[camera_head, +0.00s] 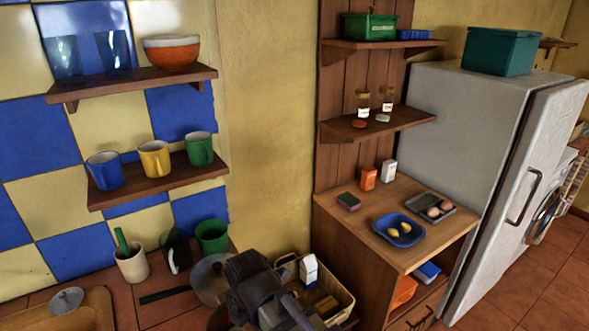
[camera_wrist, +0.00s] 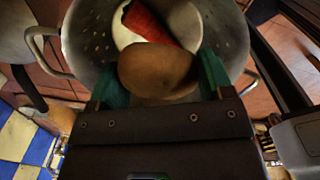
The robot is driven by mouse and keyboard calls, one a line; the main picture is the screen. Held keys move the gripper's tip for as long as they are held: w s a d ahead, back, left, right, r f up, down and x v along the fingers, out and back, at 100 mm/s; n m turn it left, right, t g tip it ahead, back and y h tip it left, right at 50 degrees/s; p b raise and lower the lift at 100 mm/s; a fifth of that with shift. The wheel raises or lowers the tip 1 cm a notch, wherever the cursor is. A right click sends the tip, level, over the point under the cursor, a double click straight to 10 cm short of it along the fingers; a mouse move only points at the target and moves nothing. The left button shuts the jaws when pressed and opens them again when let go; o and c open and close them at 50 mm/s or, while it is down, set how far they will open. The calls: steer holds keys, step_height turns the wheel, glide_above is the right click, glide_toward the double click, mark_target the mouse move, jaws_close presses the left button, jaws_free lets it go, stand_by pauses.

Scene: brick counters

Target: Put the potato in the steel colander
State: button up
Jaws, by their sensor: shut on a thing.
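My gripper (camera_wrist: 163,76) is shut on the brown potato (camera_wrist: 158,70), which sits between its two teal fingers in the wrist view. The grey steel colander (camera_wrist: 88,48), with small holes in its wall and a loop handle on the left, lies beyond the potato. The potato overlaps the colander's inside in this view; its height above it I cannot tell. A red, long vegetable-like thing (camera_wrist: 150,22) lies in the colander over a pale round area. In the head view my dark arm covers the work area, and I cannot make out potato or colander there.
A pale crate (camera_head: 341,297) with a carton stands right of my arm. A round lid (camera_head: 210,279), a cream pot (camera_head: 131,262) and a green cup (camera_head: 212,236) stand to the left. The wooden cabinet (camera_head: 345,225) rises to the right.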

steer(key=o, duration=1)
steer(key=shift+r, duration=0.1)
steer(key=shift+c, duration=0.2)
step_height(320, 180, up, 11)
steer(key=p, duration=1.1)
steer(key=shift+s+d, duration=0.1)
steer(key=shift+d, duration=0.05)
